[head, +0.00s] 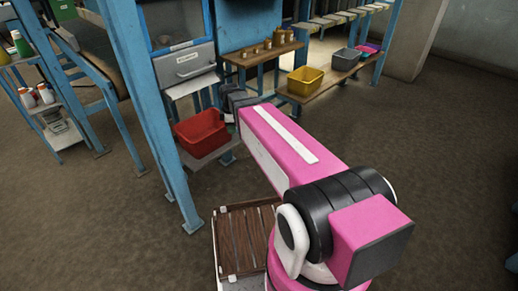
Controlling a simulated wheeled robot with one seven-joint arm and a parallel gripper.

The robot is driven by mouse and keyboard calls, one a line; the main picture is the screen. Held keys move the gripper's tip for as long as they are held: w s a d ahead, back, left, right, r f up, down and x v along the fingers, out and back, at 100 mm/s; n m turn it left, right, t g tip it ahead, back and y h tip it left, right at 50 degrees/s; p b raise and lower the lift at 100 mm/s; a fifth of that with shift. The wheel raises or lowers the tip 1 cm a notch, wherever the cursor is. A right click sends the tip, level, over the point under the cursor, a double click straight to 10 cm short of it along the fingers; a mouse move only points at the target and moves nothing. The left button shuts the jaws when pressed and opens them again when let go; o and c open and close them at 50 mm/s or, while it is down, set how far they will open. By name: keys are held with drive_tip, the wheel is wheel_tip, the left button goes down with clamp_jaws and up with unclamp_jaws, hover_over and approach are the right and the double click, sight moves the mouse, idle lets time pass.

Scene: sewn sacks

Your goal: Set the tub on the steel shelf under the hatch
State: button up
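A red tub (203,131) is upright and looks empty. It is on or just above a low grey steel shelf (207,157) in the blue frame; I cannot tell whether it rests there. The hatch (185,64), a grey panel with a handle and a label, is above it. A narrow pale ledge (190,86) runs just below the hatch. My gripper (229,118) is at the right end of the red tub, at the far end of my pink arm. Its fingers are mostly hidden, so I cannot see whether they hold the rim.
A wooden bench (330,83) at the back right holds a yellow tub (305,81), a grey tub (346,59) and a pink tub. Small brown pots stand on a wooden table (262,57). A blue post (152,120) stands left of the red tub. Floor at right is clear.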

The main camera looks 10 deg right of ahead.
drive_tip(key=s+d+f+m, duration=0.2)
drive_tip(key=s+d+m, duration=0.3)
drive_tip(key=m, duration=0.3)
drive_tip(key=s+d+f+m, duration=0.3)
drive_tip(key=s+d+m, duration=0.3)
drive_tip(key=s+m, duration=0.1)
drive_tip(key=shift+s+d+f+m+g, duration=0.3)
drive_tip(key=shift+s+m, duration=0.1)
drive_tip(key=shift+m, duration=0.5)
drive_tip(key=shift+o, duration=0.3)
